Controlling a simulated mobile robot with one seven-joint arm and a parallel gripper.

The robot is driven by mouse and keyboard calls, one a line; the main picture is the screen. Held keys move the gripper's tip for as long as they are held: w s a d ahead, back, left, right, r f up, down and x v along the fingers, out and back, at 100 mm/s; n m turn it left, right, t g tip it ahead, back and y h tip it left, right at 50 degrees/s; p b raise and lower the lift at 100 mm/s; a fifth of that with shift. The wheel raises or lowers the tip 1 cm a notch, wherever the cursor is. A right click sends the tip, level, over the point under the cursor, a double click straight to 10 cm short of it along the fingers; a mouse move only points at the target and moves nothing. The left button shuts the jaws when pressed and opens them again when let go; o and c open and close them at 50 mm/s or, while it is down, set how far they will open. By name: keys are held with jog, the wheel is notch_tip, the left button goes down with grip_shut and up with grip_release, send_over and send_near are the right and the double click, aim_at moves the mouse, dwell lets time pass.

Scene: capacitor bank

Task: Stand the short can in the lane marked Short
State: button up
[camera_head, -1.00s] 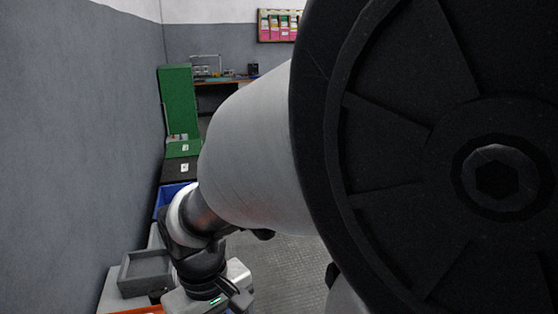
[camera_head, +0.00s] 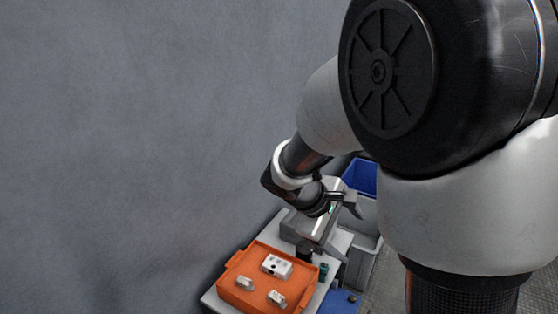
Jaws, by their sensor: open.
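A dark, can-like cylinder (camera_head: 304,250) stands on the white-topped table (camera_head: 214,300), just right of the orange tray (camera_head: 240,262). A smaller dark green piece (camera_head: 323,271) is beside it. I cannot tell which, if either, is the short can. No lane marked Short can be read. My gripper (camera_head: 350,203) is open, small in the picture, above and right of the cylinder and apart from it. My wrist hides part of what lies behind it.
The orange tray holds a white block with dark holes (camera_head: 277,266) and two small pale pieces (camera_head: 277,298). Blue (camera_head: 361,177) and grey (camera_head: 361,262) bins stand right of the table. A grey wall (camera_head: 130,140) closes the left.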

jog(key=w+a+f+n+t+h, duration=0.2)
jog(key=w+a+f+n, duration=0.1)
jog(key=w+f+n, duration=0.3)
jog(key=n+t+y+p, duration=0.25)
jog(key=n+t, duration=0.45)
jog(key=n, duration=0.7)
send_near(304, 249)
jog(key=b+x, duration=0.2)
jog(key=shift+w+f+h, duration=0.2)
jog(key=shift+w+h, duration=0.05)
jog(key=shift+w, duration=0.1)
jog(key=shift+b+x, duration=0.75)
jog(key=shift+x, duration=2.45)
grip_shut()
